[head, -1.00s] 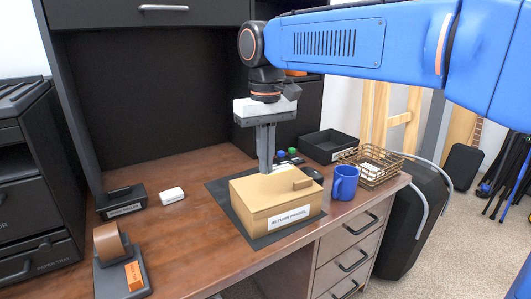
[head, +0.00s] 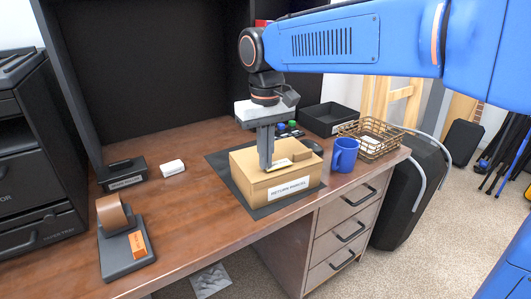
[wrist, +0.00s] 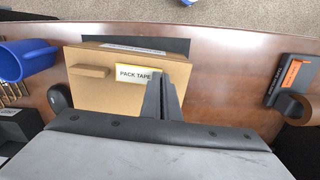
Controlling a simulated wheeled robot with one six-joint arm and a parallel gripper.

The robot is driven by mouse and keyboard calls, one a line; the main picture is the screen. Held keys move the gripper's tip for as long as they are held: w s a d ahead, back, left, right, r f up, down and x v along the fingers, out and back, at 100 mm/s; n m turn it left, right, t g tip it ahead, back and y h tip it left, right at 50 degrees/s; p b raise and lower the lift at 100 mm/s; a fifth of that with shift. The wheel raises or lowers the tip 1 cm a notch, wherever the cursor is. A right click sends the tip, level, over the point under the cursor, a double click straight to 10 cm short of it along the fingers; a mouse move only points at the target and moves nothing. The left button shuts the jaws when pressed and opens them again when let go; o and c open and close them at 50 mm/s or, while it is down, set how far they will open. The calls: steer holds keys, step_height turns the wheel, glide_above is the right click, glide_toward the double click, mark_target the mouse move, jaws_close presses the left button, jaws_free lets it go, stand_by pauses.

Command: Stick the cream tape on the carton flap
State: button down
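The tan carton (head: 255,187) with a "RETURN PARCEL" label sits on a dark mat on the desk. A small brown tab (wrist: 89,71) stands on its top. The cream tape (wrist: 138,76), a short strip marked "PACK TAPE", shows at the carton's top, against my fingertips; it also shows in the head view (head: 281,164). My gripper (head: 266,165) points straight down over the carton top, its fingers close together with one end of the strip at them. The fingers (wrist: 163,78) hide that end. I cannot tell whether the strip touches the carton.
A blue mug (head: 344,155) stands close right of the carton, with a wire basket (head: 375,150) and a black tray (head: 330,118) beyond. A tape dispenser (head: 127,262), a white block (head: 172,167) and a small black tray (head: 122,174) are left. The desk between is clear.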

steer(key=shift+f, duration=0.5)
stand_by(1.4)
steer(key=c, duration=1.9)
jaws_free()
steer(key=shift+c, duration=0.2)
steer(key=shift+r, duration=0.1)
step_height(320, 180, up, 17)
steer(key=shift+r, duration=0.15)
steer(key=s+d+f+m+t, duration=0.15)
steer(key=s+d+f, duration=0.35)
steer(key=d, duration=0.5)
steer(key=s+d+f+m+t, duration=0.1)
steer(key=s+d+f+m, duration=0.1)
steer(key=d+f, duration=0.6)
steer(key=s+d+f+m+t, duration=0.2)
steer(key=s+d+f, duration=0.9)
steer(key=f, duration=0.4)
steer(key=shift+s+d+f, duration=0.2)
steer(key=shift+s+d, duration=0.2)
steer(key=shift+d, duration=0.15)
